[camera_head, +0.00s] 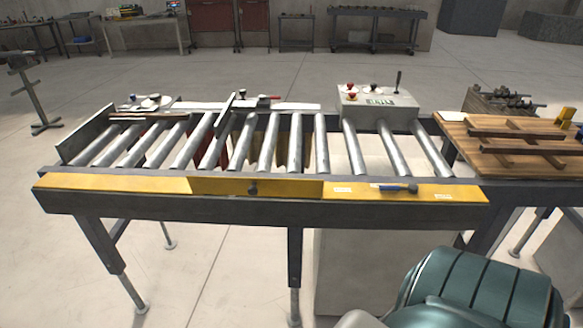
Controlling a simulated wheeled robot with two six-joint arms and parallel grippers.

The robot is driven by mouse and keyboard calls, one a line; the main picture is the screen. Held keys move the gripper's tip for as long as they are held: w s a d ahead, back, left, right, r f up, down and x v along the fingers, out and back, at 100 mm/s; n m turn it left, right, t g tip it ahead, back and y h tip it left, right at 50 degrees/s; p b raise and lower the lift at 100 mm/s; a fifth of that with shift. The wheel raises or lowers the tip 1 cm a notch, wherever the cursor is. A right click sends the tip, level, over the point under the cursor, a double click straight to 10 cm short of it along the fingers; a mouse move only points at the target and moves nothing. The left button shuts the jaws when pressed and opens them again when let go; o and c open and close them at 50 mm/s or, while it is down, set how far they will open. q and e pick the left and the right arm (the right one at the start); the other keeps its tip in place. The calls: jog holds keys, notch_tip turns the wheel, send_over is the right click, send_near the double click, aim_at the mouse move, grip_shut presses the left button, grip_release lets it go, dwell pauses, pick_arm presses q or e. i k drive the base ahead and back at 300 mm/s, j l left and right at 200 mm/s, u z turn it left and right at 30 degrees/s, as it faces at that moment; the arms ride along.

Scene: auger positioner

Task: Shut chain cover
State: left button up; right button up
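The roller table's front edge carries a long yellow strip (110,183). Its middle section, which looks like the chain cover (225,186), is a separate yellow panel with a dark round knob (253,190). Neither of my grippers is in view.
A grey control box (378,105) stands behind the rollers (268,143). Wooden slats (510,133) lie at right. A teal ribbed rounded body (480,290) fills the lower right. Floor at lower left is clear.

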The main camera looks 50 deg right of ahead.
aim_at(219, 185)
jog(key=z, duration=1.25)
